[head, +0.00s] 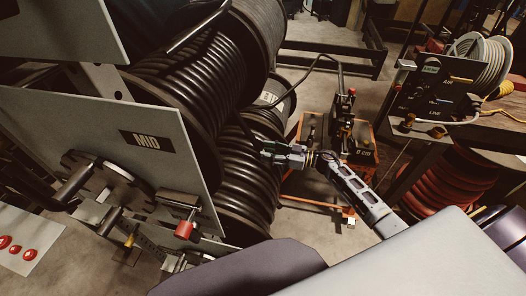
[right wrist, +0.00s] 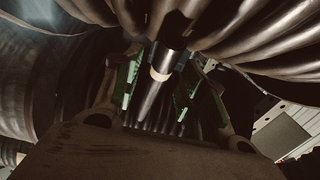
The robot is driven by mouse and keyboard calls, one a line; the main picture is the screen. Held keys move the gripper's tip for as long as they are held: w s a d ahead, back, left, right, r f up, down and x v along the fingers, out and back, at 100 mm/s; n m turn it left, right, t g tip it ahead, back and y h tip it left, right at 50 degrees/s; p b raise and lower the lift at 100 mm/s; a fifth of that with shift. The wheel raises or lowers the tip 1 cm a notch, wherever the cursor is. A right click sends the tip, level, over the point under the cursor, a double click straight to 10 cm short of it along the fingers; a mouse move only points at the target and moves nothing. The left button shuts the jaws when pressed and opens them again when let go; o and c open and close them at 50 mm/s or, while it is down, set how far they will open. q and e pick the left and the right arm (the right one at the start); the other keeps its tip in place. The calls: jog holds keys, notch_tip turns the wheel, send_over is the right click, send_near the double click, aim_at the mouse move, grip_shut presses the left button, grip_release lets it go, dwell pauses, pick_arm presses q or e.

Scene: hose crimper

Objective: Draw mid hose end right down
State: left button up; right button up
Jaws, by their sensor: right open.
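The panel marked MID (head: 147,141) stands beside a large reel of black hose (head: 180,100) in the head view. My right gripper (head: 266,150) is in front of the black hose coils, right of that panel. In the right wrist view its green-padded fingers (right wrist: 155,88) are open, one on each side of a dark hose end with a pale ring (right wrist: 160,74). The hose end hangs down between the fingers, and I cannot tell whether they touch it. In the head view the hose end is too small and dark to make out. My left gripper is not in view.
Another black hose reel (head: 240,190) sits below, close to my right gripper. A crank disc (head: 105,180) and red-tipped handle (head: 184,229) are at lower left. An orange-edged cart (head: 312,190) stands behind my right arm. A red hose reel (head: 450,183) is at right.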

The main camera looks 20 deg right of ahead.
jog(key=v, duration=0.9)
